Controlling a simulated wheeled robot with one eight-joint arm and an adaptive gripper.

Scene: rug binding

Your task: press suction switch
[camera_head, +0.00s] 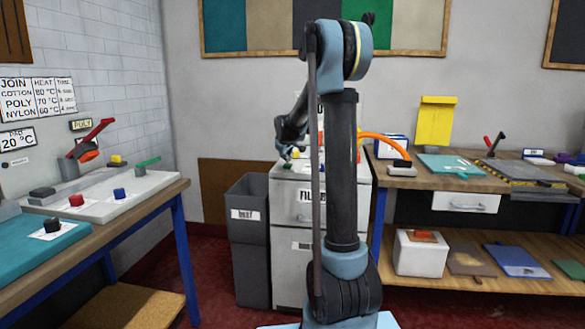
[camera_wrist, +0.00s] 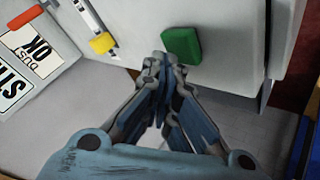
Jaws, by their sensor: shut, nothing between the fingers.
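My gripper (camera_wrist: 164,66) is shut and empty, its fingertips meeting just short of a green block-shaped switch (camera_wrist: 181,46) on a pale cabinet surface in the wrist view. I cannot tell if they touch it. No control is clearly marked as suction. In the head view my gripper (camera_head: 285,150) is over the top of the white cabinet (camera_head: 292,205), partly hidden by my arm.
A grey bin (camera_head: 249,240) stands left of the cabinet. An orange hose (camera_head: 386,141) arches toward the right workbench (camera_head: 410,182). The left workbench (camera_head: 150,203) holds a white panel with coloured buttons. Red floor is open between the left bench and the bin.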

